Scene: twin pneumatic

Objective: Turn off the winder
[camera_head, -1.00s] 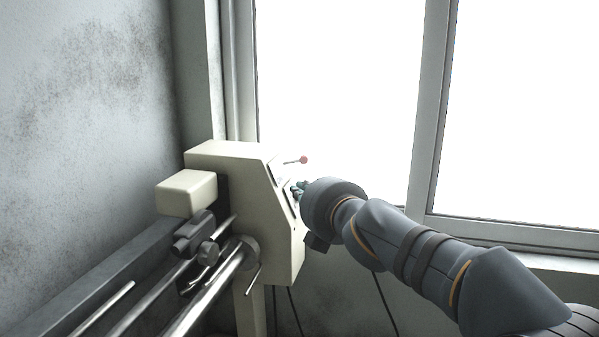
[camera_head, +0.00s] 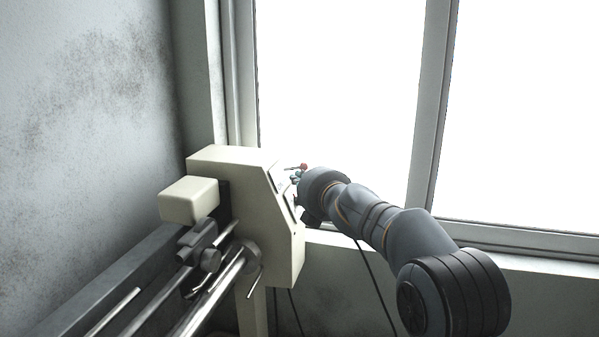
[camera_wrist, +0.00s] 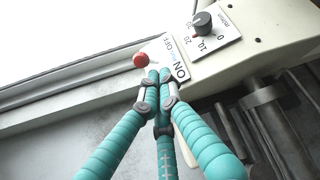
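The winder (camera_head: 225,160) is a cream machine on the left of the head view, with metal rods at its front. Its red lever knob (camera_head: 303,167) shows just above my gripper (camera_head: 297,178), on the angled right face. In the wrist view the red knob (camera_wrist: 140,61) is beside a white ON/OFF label (camera_wrist: 177,63). My gripper (camera_wrist: 160,76) has its teal fingers drawn together, tips close to the knob and the label. I see nothing between the tips. Whether they touch the lever is unclear, and most of the lever's rod is hidden.
A black dial (camera_wrist: 203,22) with a numbered scale sits beside the label. A bright window (camera_head: 340,80) and its sill lie behind the arm. A stained grey wall (camera_head: 80,100) stands at the left. A dark cable (camera_head: 378,285) hangs below the arm.

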